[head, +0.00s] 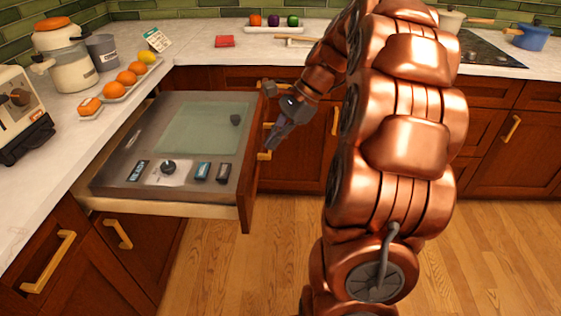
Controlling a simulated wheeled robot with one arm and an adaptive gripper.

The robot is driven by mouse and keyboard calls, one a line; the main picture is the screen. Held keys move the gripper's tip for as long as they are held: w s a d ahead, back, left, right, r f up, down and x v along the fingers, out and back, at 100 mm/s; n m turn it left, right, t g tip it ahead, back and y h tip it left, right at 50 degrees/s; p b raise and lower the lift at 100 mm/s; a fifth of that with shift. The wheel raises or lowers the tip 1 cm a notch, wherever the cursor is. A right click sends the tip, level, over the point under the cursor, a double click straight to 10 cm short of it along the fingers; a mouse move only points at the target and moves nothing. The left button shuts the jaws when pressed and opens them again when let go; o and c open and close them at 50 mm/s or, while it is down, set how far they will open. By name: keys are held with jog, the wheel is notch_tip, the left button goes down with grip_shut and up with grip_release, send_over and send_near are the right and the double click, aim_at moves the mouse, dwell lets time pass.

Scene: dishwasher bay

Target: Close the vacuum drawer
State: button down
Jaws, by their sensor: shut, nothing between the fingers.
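The vacuum drawer (180,126) is pulled out from under the left counter. It has a metal top with a pale greenish panel (205,128), a knob (168,167) and small dark controls. Its wooden front (247,200) faces right. My gripper (271,143) is just to the right of the drawer front, shut and empty, with its fingers pointing down and left. Whether it touches the front or its handle, I cannot tell. A brass handle end (264,156) shows below the fingers. My copper arm hides part of the cabinets behind.
The left counter (60,185) holds a toaster-like appliance (20,115), a cooker (68,60), a grey cup (103,52) and a tray of fruit (125,80). A cooktop (470,48) and blue pot (532,36) are at the back right. The wooden floor (255,270) right of the drawer is clear.

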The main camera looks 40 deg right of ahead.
jog(key=d+f+m+t+b, duration=0.4)
jog(key=d+m, duration=0.3)
jog(key=d, duration=0.9)
jog(key=a+r+b+x, duration=0.1)
jog(key=b+x, duration=0.1)
jog(key=x, duration=1.1)
jog(key=shift+w+a+g, duration=0.15)
jog(key=shift+w+g, duration=0.15)
jog(key=shift+w, duration=0.2)
